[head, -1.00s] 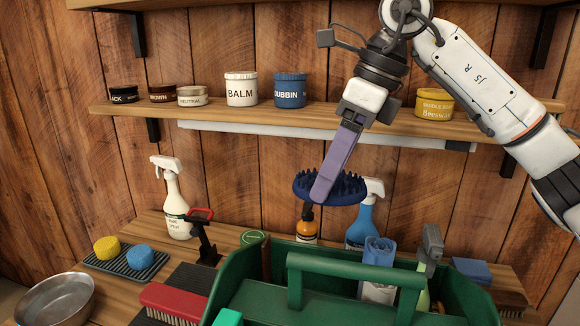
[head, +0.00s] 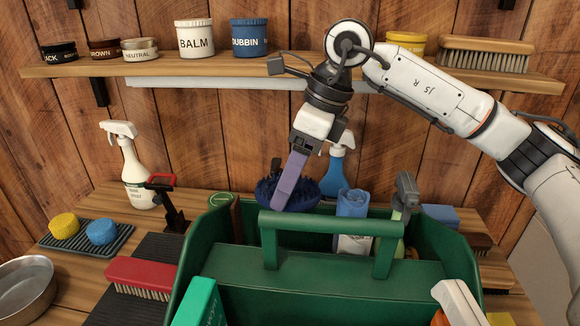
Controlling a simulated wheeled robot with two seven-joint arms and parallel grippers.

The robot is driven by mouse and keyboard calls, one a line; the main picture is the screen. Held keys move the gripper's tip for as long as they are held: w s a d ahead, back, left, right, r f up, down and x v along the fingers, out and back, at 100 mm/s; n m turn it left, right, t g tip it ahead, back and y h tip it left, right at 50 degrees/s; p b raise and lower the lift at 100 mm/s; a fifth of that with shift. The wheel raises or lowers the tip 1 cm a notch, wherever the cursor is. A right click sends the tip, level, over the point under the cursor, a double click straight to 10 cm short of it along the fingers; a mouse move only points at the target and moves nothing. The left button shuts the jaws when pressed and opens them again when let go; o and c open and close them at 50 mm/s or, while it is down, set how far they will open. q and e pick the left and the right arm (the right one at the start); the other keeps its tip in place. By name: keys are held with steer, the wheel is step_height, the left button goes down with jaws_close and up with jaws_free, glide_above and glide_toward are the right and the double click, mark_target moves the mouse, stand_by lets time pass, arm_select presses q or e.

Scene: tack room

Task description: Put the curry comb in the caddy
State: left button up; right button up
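The curry comb (head: 317,196) is dark blue, round and studded with rubber teeth. My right gripper (head: 285,200) is shut on it; a purple finger crosses its face. The comb is just above or inside the back part of the green caddy (head: 200,250), behind the caddy's handle; I cannot tell whether it touches anything. The caddy stands on the bench with its centre handle (head: 330,225) raised. My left gripper is not in view.
A red brush (head: 142,275), sponges on a tray (head: 85,240) and a metal bowl (head: 25,290) lie left. A shelf (head: 120,70) with jars runs above.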

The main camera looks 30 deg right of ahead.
step_height(320, 180, down, 4)
steer(key=shift+r+b, duration=0.25)
steer(key=shift+b, duration=0.8)
steer(key=shift+f+b, duration=0.5)
steer(key=shift+f, duration=0.3)
steer(key=o, duration=1.5)
steer(key=shift+r, duration=0.1)
steer(key=v, duration=1)
steer(key=shift+s+d+r, duration=0.1)
